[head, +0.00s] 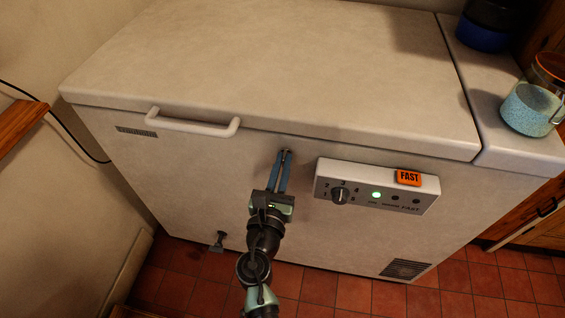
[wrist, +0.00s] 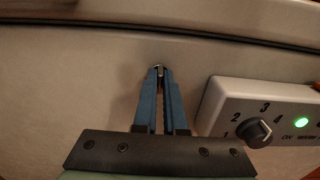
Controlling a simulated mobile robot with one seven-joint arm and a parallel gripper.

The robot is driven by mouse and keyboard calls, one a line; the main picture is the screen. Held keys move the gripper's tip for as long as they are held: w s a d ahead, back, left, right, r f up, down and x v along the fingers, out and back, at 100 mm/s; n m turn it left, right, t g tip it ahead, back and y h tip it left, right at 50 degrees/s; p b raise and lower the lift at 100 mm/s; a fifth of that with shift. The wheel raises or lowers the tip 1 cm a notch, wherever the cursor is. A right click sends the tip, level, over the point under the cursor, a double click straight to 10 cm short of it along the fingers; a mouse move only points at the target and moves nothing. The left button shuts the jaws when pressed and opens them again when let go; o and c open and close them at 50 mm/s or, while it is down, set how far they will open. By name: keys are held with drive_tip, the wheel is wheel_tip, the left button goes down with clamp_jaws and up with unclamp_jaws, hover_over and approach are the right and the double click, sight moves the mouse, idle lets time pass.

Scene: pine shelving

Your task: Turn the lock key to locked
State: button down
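The lock key (wrist: 159,69) is a small metal piece on the front of a pale chest freezer (head: 190,150), just below the lid. My gripper (head: 285,156) reaches up to it with two long blue fingers. In the wrist view the fingertips of my gripper (wrist: 160,76) are close together, one on each side of the key, and look shut on it. The fingers hide most of the key and the lock around it. I cannot tell which way the key is turned.
A control panel (head: 322,183) with a knob (head: 340,195), a lit green light (head: 376,195) and an orange FAST tag (head: 408,177) sits right of my gripper. The lid handle (head: 195,126) is up left.

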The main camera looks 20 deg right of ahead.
idle(0.5)
drive_tip(key=shift+s+f+m+b, duration=0.15)
drive_tip(key=shift+m+b, duration=2.25)
drive_tip(key=shift+m, duration=2.05)
drive_tip(key=shift+w+f+m+b, duration=0.1)
drive_tip(key=shift+m+b, duration=2.3)
drive_tip(key=shift+m, duration=2.05)
drive_tip(key=c, duration=1)
unclamp_jaws()
drive_tip(key=shift+d+r, duration=0.1)
drive_tip(key=shift+s, duration=0.1)
